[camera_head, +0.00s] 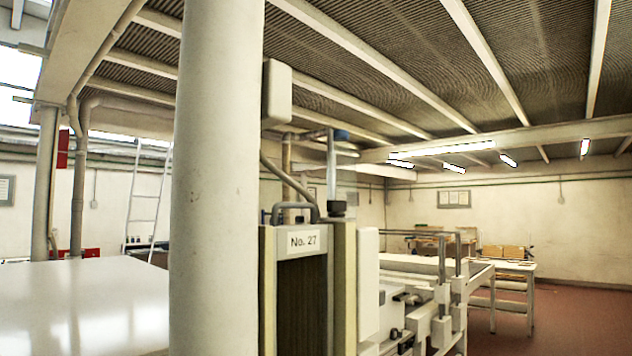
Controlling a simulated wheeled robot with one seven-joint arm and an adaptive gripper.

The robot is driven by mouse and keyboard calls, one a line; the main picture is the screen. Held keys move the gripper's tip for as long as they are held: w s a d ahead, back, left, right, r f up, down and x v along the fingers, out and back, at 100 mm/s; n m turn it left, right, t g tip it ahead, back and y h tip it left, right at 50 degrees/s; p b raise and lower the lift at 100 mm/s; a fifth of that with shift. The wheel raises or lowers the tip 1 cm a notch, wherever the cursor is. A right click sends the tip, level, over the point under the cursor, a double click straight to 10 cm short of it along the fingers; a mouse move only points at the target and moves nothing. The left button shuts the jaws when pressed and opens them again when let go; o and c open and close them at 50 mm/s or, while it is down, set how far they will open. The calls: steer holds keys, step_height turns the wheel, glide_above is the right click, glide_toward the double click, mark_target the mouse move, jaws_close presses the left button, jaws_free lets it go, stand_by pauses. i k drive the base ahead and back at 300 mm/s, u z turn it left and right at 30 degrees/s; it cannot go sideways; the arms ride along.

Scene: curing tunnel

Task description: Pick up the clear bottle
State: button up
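I cannot make out a clear bottle anywhere in the head view. My gripper and arm do not show in this view either. A long bench (395,262) and a small table (512,266) stand at the right, with small items on or behind them that are too small to tell.
A thick pale column (216,180) stands close in front. Right of it is a machine with a "No. 27" sign (303,240). A glossy white surface (80,305) fills the lower left. Open reddish floor (580,320) lies at the right. A ladder (146,205) leans at the left.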

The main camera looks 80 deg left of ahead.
mark_target(341, 165)
steer(key=u, duration=0.7)
steer(key=k, duration=1.1)
steer(key=u, duration=1.25)
steer(key=i, duration=0.55)
steer(key=z, duration=0.1)
